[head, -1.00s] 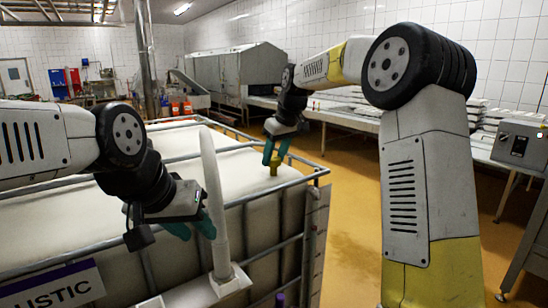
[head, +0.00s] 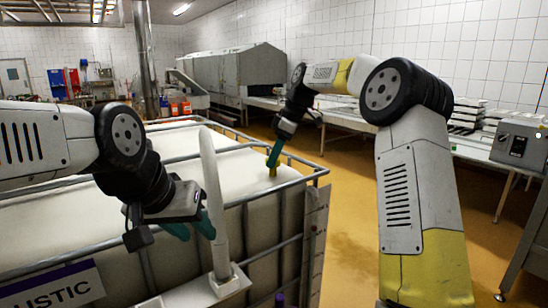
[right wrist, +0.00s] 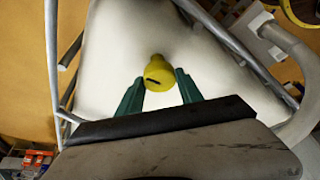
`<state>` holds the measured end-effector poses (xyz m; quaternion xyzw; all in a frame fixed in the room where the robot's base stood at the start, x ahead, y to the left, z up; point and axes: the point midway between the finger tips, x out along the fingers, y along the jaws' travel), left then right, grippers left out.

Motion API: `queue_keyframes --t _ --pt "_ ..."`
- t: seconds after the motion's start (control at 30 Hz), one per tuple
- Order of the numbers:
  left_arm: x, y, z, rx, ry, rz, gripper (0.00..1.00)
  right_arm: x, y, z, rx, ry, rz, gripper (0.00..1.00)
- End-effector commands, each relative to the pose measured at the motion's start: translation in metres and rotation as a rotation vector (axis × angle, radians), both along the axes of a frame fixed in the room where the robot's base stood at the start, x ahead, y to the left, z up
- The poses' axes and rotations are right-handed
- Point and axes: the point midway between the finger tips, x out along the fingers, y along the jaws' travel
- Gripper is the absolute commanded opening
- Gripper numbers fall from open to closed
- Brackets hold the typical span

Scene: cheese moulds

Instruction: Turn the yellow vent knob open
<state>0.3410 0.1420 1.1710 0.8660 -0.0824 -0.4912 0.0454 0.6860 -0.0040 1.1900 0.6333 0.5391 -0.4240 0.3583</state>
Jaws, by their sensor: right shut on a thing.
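The yellow vent knob (head: 273,172) stands on top of the white tank (head: 236,176), near its far right corner. In the right wrist view the knob (right wrist: 158,72) shows a dark slot mark on its left side. My right gripper (head: 273,159) points down at the knob and is shut on it; in the wrist view its teal fingers (right wrist: 158,90) stand on either side of it. In the head view the fingers overlap and partly hide the knob. My left gripper (head: 192,228) is open and empty beside the white upright pipe.
A metal cage rail (head: 300,181) runs around the tank's top edge. A white upright pipe (head: 213,200) rises in front of the tank, close to my left gripper. A purple-edged label (head: 60,290) is at the lower left. The yellow floor (head: 345,215) right of the tank is clear.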

Motion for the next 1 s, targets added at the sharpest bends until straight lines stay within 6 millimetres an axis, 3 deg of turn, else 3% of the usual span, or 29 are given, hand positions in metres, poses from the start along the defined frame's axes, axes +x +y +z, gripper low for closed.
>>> queue_keyframes --t 0.03,0.53,0.57,0.63,0.67,1.0 --pt "0.0000 0.0000 0.0000 0.000 0.000 0.000 0.36 0.0036 -0.0073 -0.0006 -0.009 -0.006 -0.003 0.03" --pt "0.0000 0.0000 0.0000 0.000 0.000 0.000 0.36 0.0048 -0.0084 0.0000 -0.010 -0.010 0.010 0.03" --pt "0.0000 0.0000 0.0000 0.000 0.000 0.000 0.36 0.0048 -0.0084 0.0000 -0.010 -0.010 0.010 0.47" --pt "0.0000 0.0000 0.0000 0.000 0.000 0.000 0.36 0.0043 -0.0078 0.0000 -0.008 -0.009 0.011 0.61" --pt "0.0000 0.0000 0.0000 0.000 0.000 0.000 0.36 0.0041 -0.0073 0.0000 -0.007 -0.008 0.011 0.64" --pt "0.0000 0.0000 0.0000 0.000 0.000 0.000 0.36 0.0023 -0.0041 0.0027 -0.004 -0.005 0.017 0.64"
